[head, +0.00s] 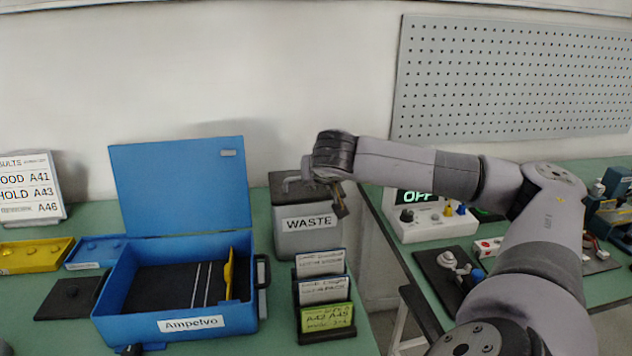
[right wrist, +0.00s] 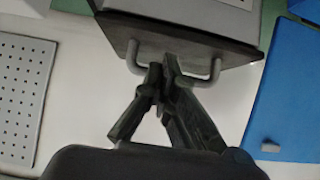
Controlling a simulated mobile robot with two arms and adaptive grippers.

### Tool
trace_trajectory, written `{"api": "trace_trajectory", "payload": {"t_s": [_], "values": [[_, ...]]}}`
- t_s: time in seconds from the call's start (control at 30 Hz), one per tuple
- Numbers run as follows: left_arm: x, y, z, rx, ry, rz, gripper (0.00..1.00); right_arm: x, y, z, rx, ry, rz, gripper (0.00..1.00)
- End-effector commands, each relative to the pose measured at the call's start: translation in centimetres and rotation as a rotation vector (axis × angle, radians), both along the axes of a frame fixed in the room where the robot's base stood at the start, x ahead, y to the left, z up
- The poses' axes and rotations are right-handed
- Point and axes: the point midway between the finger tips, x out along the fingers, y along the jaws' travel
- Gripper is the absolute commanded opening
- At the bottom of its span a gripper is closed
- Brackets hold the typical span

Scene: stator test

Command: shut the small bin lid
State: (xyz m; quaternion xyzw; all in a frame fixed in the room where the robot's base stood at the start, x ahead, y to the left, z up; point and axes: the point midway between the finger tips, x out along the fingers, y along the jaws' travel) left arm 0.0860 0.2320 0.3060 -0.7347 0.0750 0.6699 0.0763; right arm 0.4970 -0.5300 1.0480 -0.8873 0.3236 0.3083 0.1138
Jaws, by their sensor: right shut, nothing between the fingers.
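The small bin is a light grey box labelled WASTE (head: 311,241), standing at the back of the left bench. The lid also shows in the right wrist view (right wrist: 118,30), with a grey U-shaped handle (right wrist: 216,72). My right gripper (head: 341,209) is over the right part of the lid and hides some of it. In the right wrist view its fingers (right wrist: 163,68) are shut and empty, close to the handle; contact is unclear. My left gripper is out of view.
A blue case (head: 178,333) labelled Ampelvo stands open left of the bin, its lid (head: 180,185) upright. A card rack (head: 330,338) stands in front of the bin. A control box (head: 436,226) reading OFF is on the right bench. A pegboard (head: 515,80) hangs behind.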

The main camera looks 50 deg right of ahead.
Motion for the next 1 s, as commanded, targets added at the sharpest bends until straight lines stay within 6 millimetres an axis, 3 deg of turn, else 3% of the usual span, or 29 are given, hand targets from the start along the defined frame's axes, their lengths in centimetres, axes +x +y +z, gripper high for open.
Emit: {"api": "trace_trajectory", "payload": {"t_s": [0.47, 1.0], "values": [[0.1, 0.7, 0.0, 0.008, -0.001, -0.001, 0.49, -0.3, 0.2, 0.4, 0.000, -0.002, 0.000, 0.00], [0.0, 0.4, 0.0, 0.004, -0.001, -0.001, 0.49, -6.2, 5.3, 6.5, 0.000, -0.004, 0.001, 0.00]]}}
